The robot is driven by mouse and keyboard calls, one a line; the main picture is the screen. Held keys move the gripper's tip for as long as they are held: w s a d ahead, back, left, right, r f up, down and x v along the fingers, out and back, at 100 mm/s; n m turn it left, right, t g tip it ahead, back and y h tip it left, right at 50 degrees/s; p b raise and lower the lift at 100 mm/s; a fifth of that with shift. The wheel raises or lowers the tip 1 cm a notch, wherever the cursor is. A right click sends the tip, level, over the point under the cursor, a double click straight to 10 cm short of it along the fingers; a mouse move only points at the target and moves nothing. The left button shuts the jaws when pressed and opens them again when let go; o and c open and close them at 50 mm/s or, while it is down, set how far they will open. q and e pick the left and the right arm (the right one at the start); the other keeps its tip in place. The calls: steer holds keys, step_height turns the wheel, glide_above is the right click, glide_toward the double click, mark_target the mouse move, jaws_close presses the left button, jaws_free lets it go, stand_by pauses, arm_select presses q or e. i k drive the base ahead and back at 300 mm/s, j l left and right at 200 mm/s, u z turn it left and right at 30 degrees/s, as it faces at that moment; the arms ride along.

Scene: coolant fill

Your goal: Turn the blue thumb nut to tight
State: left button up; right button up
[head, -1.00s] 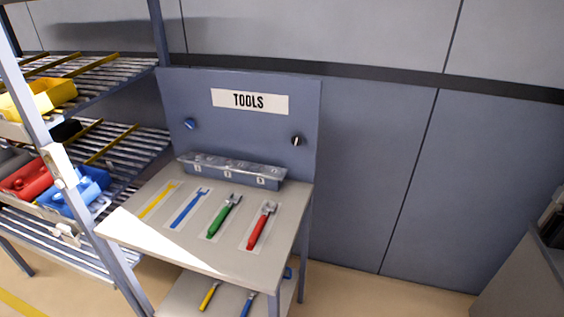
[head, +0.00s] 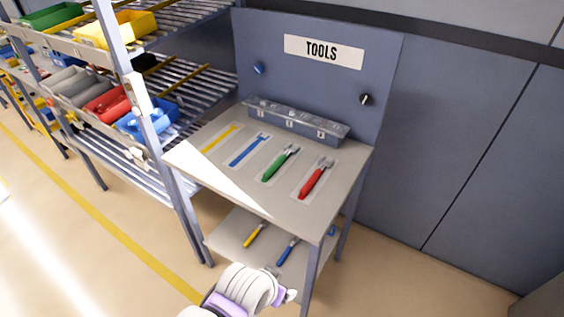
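A small blue knob (head: 258,68) sits on the left side of the upright blue-grey tool board (head: 310,82). It may be the blue thumb nut, but it is too small to read its shape or setting. A white and lavender part of one of my arms (head: 245,288) shows at the bottom edge, left of centre, far from the knob. I make out no gripper fingers on it. No gripper is clearly in view.
A black knob (head: 366,99) is on the board's right. A bin rack (head: 165,68) stands left. The front floor (head: 90,235) is open.

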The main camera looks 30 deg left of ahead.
mark_target(258, 69)
steer(key=j+u, duration=0.15)
steer(key=j, duration=0.4)
steer(key=j+u, duration=0.2)
steer(key=j, duration=0.35)
steer(key=i+j+u, duration=0.15)
steer(key=j, duration=0.4)
